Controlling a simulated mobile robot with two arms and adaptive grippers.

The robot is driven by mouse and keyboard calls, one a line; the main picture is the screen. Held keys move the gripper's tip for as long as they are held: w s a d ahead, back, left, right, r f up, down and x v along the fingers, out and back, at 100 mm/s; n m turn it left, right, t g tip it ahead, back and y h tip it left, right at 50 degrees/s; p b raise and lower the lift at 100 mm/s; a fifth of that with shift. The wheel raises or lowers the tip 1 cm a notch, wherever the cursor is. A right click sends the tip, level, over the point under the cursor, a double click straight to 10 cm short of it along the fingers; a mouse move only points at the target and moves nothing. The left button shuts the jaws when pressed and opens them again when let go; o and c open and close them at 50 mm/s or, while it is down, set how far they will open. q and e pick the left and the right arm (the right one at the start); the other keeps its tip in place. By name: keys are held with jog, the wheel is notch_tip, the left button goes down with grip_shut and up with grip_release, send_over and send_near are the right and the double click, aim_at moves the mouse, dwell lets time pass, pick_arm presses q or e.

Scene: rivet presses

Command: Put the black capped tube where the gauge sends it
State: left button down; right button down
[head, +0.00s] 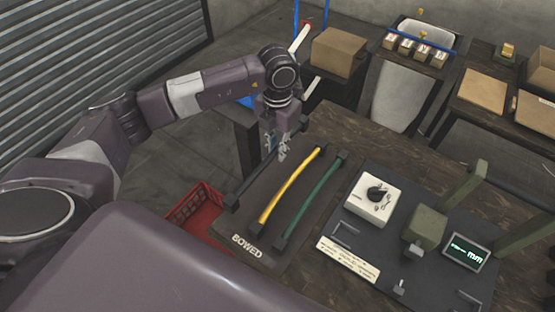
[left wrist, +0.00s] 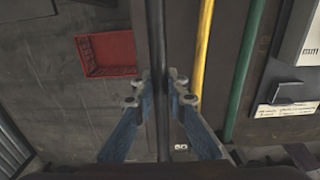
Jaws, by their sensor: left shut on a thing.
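My left gripper (head: 277,147) is shut on the black capped tube (head: 252,180), seen from above in the left wrist view (left wrist: 157,45) between the blue fingers (left wrist: 160,110). The tube runs along the left edge of the dark mat marked BOWED (head: 247,246); I cannot tell how high it is above it. A yellow tube (head: 290,187) and a green tube (head: 308,200) lie curved on this mat. The gauge station has a green block (head: 427,226) and a small display (head: 465,252) ending in "mm"; I read no clear number. My right gripper is not in view.
A red crate (head: 196,212) is left of the mat, lower down. Cardboard boxes (head: 339,52) and other tables stand behind.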

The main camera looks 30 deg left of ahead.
aim_at(277, 170)
pick_arm(q)
jog(key=shift+f, duration=0.85)
notch_tip(277, 170, down, 4)
jog(key=shift+f+p, duration=0.2)
jog(key=shift+p, duration=0.3)
jog(key=shift+f, duration=0.1)
jog(key=c, duration=2.4)
grip_release()
jog(key=shift+f, duration=0.1)
jog(key=o, duration=0.5)
jog(key=shift+c, duration=0.2)
